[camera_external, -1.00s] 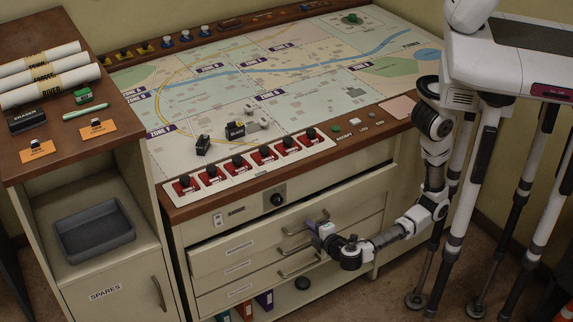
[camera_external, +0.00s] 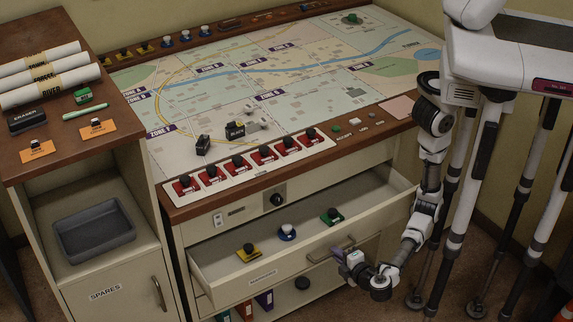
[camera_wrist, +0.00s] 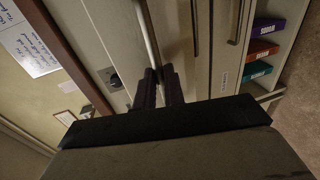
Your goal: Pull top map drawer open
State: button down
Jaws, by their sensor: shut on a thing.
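The top map drawer (camera_external: 262,279) is pulled out from the cabinet in the external view. Inside it stand a yellow-based piece (camera_external: 248,252), a blue-and-white piece (camera_external: 287,232) and a green-based piece (camera_external: 332,216), each with a knob. My gripper (camera_external: 340,253) is at the right part of the drawer front, at its handle (camera_external: 347,242). In the wrist view my gripper's dark fingers (camera_wrist: 159,88) are closed around the metal bar handle (camera_wrist: 148,40). The lower drawers are largely hidden behind the open drawer in the external view.
The map table (camera_external: 300,85) spans above the drawers, with a row of red switches (camera_external: 238,166) along its front. A side cabinet (camera_external: 105,275) with a grey tray (camera_external: 94,229) stands close at left. Coloured binders (camera_wrist: 263,47) sit on the open bottom shelf. Floor shows at right.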

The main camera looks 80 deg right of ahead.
jog(key=c, duration=1.5)
grip_release()
jog(key=shift+r, duration=0.1)
jog(key=s+a+r+p, duration=0.3)
jog(key=r+p, duration=0.5)
jog(key=p, duration=0.2)
jog(key=shift+s+a, duration=0.2)
